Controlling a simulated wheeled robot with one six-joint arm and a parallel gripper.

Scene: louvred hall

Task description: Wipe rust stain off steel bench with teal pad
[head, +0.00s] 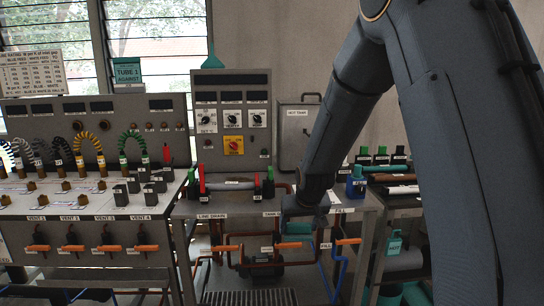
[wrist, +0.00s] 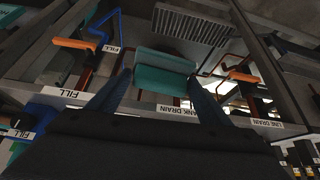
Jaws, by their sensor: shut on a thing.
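My gripper (wrist: 160,84) points down with its two blue-grey fingers on either side of a teal pad (wrist: 165,61), shut on it. In the head view, my gripper (head: 298,220) is at the front edge of the steel bench (head: 225,208), near the tank drain and fill labels. The pad appears in front of that edge, over the pipes below; whether it touches anything is unclear. My wrist and arm cover part of the bench top. I cannot make out a rust stain on the visible steel.
Copper and blue pipes with orange-handled valves (head: 347,241) run under the bench front. A rail with red and green uprights (head: 201,180) stands on the bench. A gauge panel (head: 232,115) rises behind.

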